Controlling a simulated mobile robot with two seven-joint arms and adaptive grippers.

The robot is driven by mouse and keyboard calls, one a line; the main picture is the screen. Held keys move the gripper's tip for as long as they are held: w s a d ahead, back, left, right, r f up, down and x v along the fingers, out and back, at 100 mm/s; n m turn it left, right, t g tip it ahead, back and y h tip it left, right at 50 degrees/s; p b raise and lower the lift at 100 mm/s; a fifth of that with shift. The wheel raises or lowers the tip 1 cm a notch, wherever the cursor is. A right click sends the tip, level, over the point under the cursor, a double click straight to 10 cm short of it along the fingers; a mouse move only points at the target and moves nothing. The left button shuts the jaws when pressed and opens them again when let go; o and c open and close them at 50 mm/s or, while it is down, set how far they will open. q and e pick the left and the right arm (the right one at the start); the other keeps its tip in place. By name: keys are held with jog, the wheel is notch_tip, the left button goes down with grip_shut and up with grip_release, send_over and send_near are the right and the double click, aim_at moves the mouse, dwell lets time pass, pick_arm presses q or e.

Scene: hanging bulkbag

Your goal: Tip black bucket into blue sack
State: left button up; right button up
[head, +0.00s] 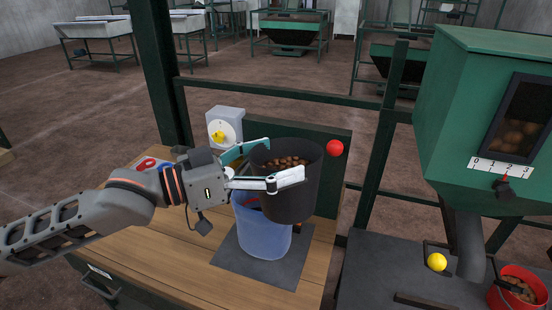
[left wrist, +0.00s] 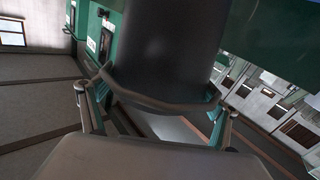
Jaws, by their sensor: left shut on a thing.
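The black bucket (head: 290,195) holds many small brown lumps (head: 286,164) and hangs almost upright above the bench. My left gripper (head: 284,160) is shut on the black bucket, with its fingers around the upper wall. In the left wrist view the bucket's dark wall (left wrist: 165,50) fills the middle between the fingers. My right gripper is not in view.
The blue container stands on a dark mat (head: 226,258) on a wooden bench (head: 165,250). A dial box (head: 225,127) and a red ball (head: 335,148) are behind. A green hopper (head: 450,110), a yellow ball (head: 437,262) and a red bucket (head: 518,285) are at right.

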aim_at(257, 149)
pick_arm(q)
jog(key=shift+w+d+r+n, duration=0.1)
jog(key=shift+w+r+n, duration=0.5)
jog(key=shift+w+n, duration=0.3)
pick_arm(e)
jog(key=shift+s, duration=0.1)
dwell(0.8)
